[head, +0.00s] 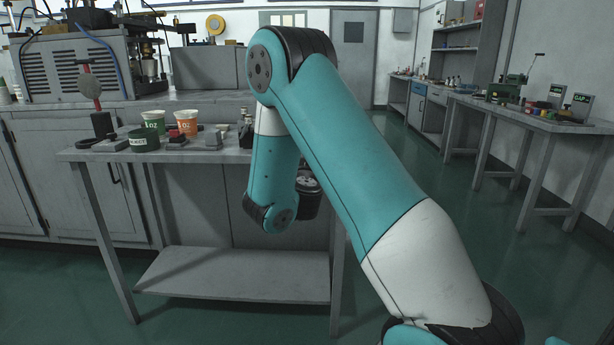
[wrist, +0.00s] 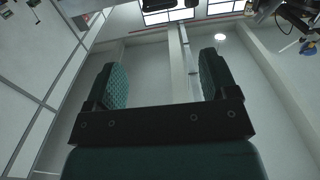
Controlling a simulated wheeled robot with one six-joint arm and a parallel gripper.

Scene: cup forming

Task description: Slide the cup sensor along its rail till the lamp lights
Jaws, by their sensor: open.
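I cannot make out the cup sensor, its rail or the lamp for certain in either view. A grey machine (head: 75,68) with vents, a blue cable and metal fittings stands on the back bench at the left of the head view. A green-and-white cup (head: 153,122) and an orange-and-white cup (head: 187,123) stand side by side on the near table. My gripper (wrist: 161,78) is open and empty in the wrist view, its two dark padded fingers wide apart against distant wall and windows. In the head view the gripper's fingers cannot be made out beyond my arm.
The near table (head: 250,148) also holds a dark green labelled tub (head: 143,140), a red-topped block (head: 177,137) and small dark bottles (head: 246,130). Its low shelf (head: 235,273) is bare. A side table (head: 530,117) at right carries a green machine (head: 508,91). Green floor between is clear.

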